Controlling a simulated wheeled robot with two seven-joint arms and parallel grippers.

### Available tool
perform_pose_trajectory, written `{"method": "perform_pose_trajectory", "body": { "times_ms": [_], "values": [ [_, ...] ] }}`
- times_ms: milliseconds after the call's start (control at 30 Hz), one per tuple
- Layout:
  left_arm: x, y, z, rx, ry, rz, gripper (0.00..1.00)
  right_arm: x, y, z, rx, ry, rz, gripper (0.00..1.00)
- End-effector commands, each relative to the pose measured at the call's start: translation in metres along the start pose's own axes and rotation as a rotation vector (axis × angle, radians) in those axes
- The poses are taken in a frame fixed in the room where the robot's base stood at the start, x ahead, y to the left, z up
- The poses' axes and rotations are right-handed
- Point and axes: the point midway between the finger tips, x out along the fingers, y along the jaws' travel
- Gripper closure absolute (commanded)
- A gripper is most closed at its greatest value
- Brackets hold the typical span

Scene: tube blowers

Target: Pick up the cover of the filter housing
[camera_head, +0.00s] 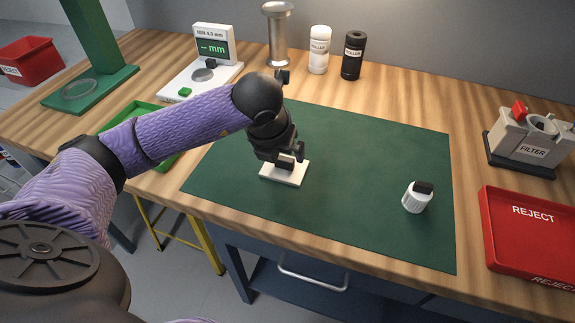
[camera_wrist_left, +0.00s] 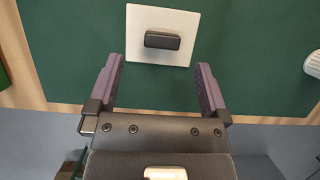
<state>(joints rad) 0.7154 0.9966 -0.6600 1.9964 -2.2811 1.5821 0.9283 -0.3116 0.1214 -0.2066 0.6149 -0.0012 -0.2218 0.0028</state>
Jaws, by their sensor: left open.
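The cover is a white square plate (camera_head: 271,174) with a black block handle on top, lying flat on the green mat. In the left wrist view the plate (camera_wrist_left: 138,24) sits just beyond the fingertips, with its handle (camera_wrist_left: 162,41) roughly centred between them. My left gripper (camera_head: 288,153) is over the plate and partly hides it in the head view. In the wrist view its two fingers (camera_wrist_left: 158,66) are wide apart with nothing between them. The grey filter housing (camera_head: 532,151), labelled FILTER, stands at the right of the bench. My right gripper is not in view.
A white ribbed knob with a black top (camera_head: 416,200) stands on the green mat (camera_head: 380,145). A red reject tray (camera_head: 520,252) is at the front right. A gauge (camera_head: 211,52), a metal post (camera_head: 278,35) and white and black bottles (camera_head: 353,57) stand behind. The mat's middle is clear.

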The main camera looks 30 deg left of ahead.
Motion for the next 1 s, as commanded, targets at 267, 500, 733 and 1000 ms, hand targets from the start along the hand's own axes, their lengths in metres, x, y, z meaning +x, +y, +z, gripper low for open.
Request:
{"method": "perform_pose_trajectory", "body": {
  "times_ms": [267, 500, 733, 1000],
  "values": [
    [0.045, -0.002, 0.002, 0.000, 0.001, -0.001, 0.00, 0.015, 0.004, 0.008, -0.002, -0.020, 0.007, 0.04],
    [0.044, -0.002, 0.002, 0.000, 0.000, -0.002, 0.11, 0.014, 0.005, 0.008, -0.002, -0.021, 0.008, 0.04],
    [0.044, -0.002, 0.002, 0.000, 0.000, -0.002, 0.59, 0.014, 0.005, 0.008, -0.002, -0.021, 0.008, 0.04],
    [0.044, -0.002, 0.002, 0.000, 0.000, -0.002, 1.00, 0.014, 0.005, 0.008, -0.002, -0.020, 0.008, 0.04]
  ]
}}
